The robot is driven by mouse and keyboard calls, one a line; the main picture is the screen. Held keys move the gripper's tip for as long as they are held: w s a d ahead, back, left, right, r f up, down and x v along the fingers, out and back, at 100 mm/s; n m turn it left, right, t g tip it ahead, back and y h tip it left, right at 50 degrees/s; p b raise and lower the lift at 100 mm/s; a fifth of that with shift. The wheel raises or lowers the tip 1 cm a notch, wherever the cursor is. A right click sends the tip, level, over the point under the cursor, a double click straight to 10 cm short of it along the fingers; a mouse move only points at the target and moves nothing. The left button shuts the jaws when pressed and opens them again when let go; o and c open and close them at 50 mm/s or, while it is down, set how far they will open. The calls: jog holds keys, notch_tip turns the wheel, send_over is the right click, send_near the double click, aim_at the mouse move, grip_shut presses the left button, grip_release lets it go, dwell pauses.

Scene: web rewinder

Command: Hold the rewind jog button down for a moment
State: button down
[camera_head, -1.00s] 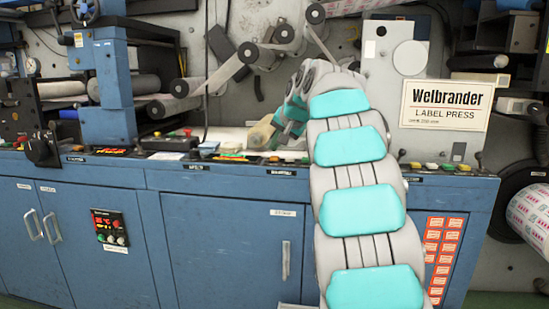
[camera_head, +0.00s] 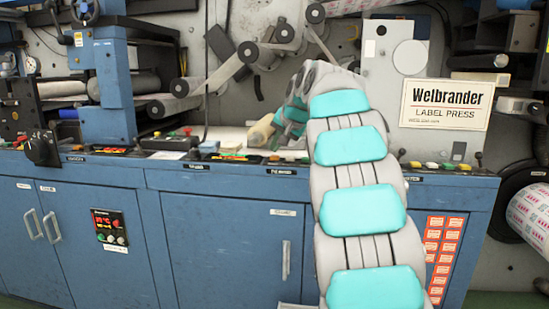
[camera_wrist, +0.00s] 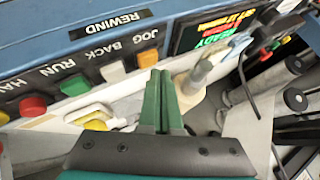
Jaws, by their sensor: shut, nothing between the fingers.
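In the wrist view, a blue and black panel carries the label REWIND (camera_wrist: 110,24) and a row of buttons. The jog button (camera_wrist: 147,58) is orange and sits at the row's right end, under the word JOG. My gripper (camera_wrist: 160,74) is shut, its two green fingers together and empty. Its fingertips appear just below the jog button in the picture; I cannot tell whether they touch it.
Beside the jog button are a white BACK button (camera_wrist: 112,72), a green RUN button (camera_wrist: 74,85) and a red button (camera_wrist: 33,105). A lit READY display (camera_wrist: 212,38) is to the right. Rollers (camera_head: 248,52) stand above the worktop.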

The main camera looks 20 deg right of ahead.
aim_at(275, 157)
jog(key=shift+f+b, duration=0.3)
jog(key=shift+f, duration=0.45)
dwell(3.1)
jog(key=shift+r+p, duration=0.85)
jog(key=shift+r, duration=0.15)
jog(key=shift+r+p, duration=1.8)
jog(key=shift+r, duration=0.7)
